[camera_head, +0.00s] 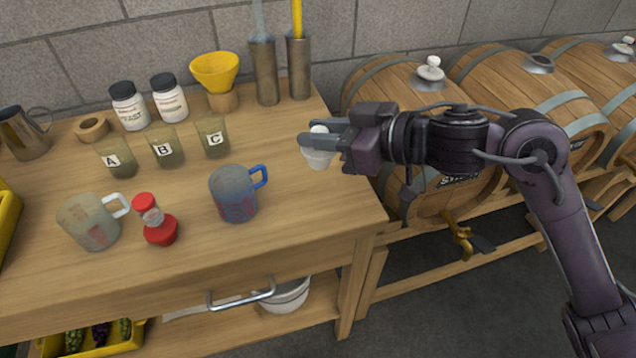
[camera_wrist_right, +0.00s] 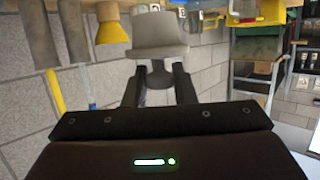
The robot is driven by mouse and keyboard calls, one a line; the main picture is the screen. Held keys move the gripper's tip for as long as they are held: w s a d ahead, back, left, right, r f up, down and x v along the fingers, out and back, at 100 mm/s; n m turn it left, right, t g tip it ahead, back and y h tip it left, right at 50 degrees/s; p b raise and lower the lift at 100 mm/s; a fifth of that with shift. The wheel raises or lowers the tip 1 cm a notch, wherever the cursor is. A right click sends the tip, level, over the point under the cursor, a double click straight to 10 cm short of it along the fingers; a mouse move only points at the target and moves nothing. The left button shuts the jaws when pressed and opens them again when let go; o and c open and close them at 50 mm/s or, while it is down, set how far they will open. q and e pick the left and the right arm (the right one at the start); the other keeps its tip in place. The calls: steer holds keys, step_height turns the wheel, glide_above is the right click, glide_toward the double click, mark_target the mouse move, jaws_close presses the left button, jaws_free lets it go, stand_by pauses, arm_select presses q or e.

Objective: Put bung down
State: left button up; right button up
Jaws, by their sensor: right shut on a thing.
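A white bung (camera_head: 319,152) is held in my right gripper (camera_head: 322,143), above the right side of the wooden bench (camera_head: 300,205). In the right wrist view the bung (camera_wrist_right: 158,38) is a pale tapered plug, and the fingers of the gripper (camera_wrist_right: 158,75) are closed on its narrow knob. The bung appears to be clear of the bench top. My left gripper is in neither view.
A blue-handled jug (camera_head: 236,195), a clear jug (camera_head: 90,222) and a red-and-white item (camera_head: 155,220) stand on the bench. Beakers A, B and C (camera_head: 212,140) are behind. A yellow funnel (camera_head: 214,72) is at the back. Barrels (camera_head: 400,85) stand right; one bunghole (camera_head: 538,62) looks open.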

mark_target(321, 162)
step_height(321, 162, down, 6)
steer(key=shift+b, duration=0.55)
step_height(321, 162, down, 4)
steer(key=shift+r+b, duration=0.15)
steer(key=shift+b, duration=0.3)
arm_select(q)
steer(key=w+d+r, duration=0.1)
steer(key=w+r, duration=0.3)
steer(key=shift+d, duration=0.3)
arm_select(e)
steer(key=shift+f, duration=0.35)
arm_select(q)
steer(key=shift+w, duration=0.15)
arm_select(e)
steer(key=shift+f, duration=0.2)
steer(key=o, duration=1)
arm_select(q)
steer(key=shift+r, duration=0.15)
arm_select(e)
steer(key=shift+r, duration=0.1)
